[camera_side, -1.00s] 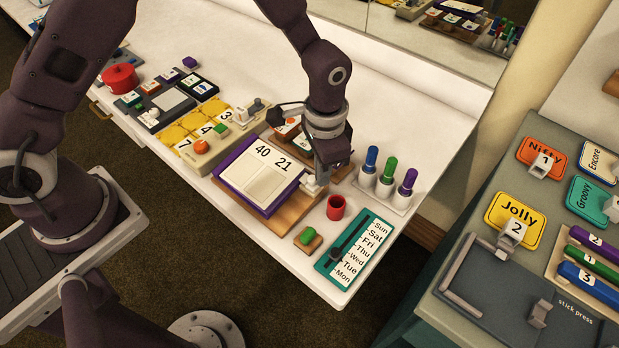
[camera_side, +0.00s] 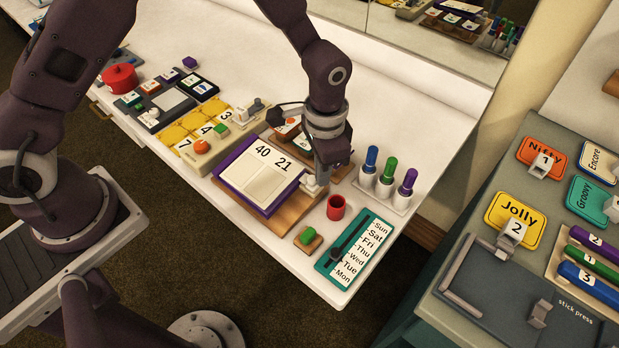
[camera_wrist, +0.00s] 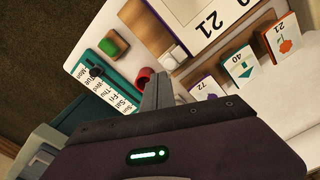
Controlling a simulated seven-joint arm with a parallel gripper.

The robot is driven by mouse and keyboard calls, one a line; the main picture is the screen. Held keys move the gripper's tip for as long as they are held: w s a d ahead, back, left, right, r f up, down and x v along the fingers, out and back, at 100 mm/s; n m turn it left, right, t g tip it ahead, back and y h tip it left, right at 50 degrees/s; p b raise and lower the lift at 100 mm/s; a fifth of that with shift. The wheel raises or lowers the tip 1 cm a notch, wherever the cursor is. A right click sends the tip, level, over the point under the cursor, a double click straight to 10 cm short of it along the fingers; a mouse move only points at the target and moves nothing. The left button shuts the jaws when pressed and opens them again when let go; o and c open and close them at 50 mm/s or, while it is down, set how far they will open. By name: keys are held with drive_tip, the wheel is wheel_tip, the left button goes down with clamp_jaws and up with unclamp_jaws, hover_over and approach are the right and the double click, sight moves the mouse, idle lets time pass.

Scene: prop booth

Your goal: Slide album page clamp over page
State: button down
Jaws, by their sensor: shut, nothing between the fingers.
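The open album (camera_side: 262,178) has a purple cover and cream pages marked 40 and 21, and lies on a wooden board (camera_side: 292,212). In the wrist view the page marked 21 (camera_wrist: 196,15) is at the top. A small whitish block, which looks like the page clamp (camera_side: 311,188), sits at the album's right edge on the board. It shows in the wrist view (camera_wrist: 173,57) beside the page edge. My gripper (camera_side: 322,178) is shut and empty, pointing down right beside the clamp. Its fingers (camera_wrist: 158,78) stand close to the clamp; I cannot tell whether they touch it.
A red cup (camera_side: 336,208), a green-topped block (camera_side: 308,238) and a teal weekday slider (camera_side: 355,250) stand in front. Pens in a white holder (camera_side: 383,190) are to the right. A wooden rack of numbered cards (camera_wrist: 240,62) is close behind my gripper.

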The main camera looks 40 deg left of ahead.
sight(318, 190)
drive_tip(key=shift+f, duration=1.75)
drive_tip(key=shift+a, duration=0.55)
drive_tip(key=shift+r, duration=0.2)
drive_tip(key=shift+d+r, duration=0.15)
drive_tip(key=shift+r, duration=1.3)
drive_tip(key=shift+d+r, duration=0.1)
drive_tip(key=shift+r, duration=1.35)
drive_tip(key=shift+r, duration=0.1)
